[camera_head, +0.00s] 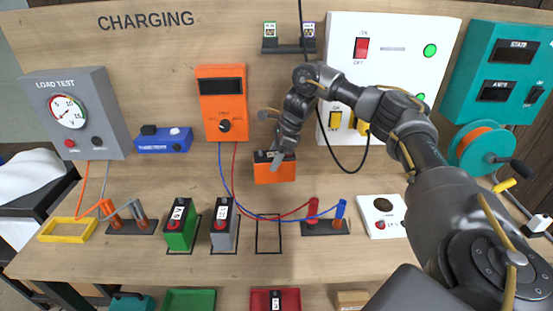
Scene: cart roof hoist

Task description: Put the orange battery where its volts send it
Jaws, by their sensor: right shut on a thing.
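The orange battery (276,174) has a dark top and hangs in front of the wooden back board, above the bench. My right gripper (276,155) reaches in from the right and is shut on the battery's top. The black-outlined square (268,238) on the bench below it is empty. An orange multimeter (221,84) with a dark display hangs on the board to the left. Its red and blue leads run to a holder with red and blue probes (325,222). My left gripper is not in view.
A green battery (180,228) and a grey battery (222,232) stand left of the empty square. A grey load tester (75,112), a white charger panel (390,65) and a teal unit (500,75) are behind. Green (190,293) and red (258,294) bins sit below the front edge.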

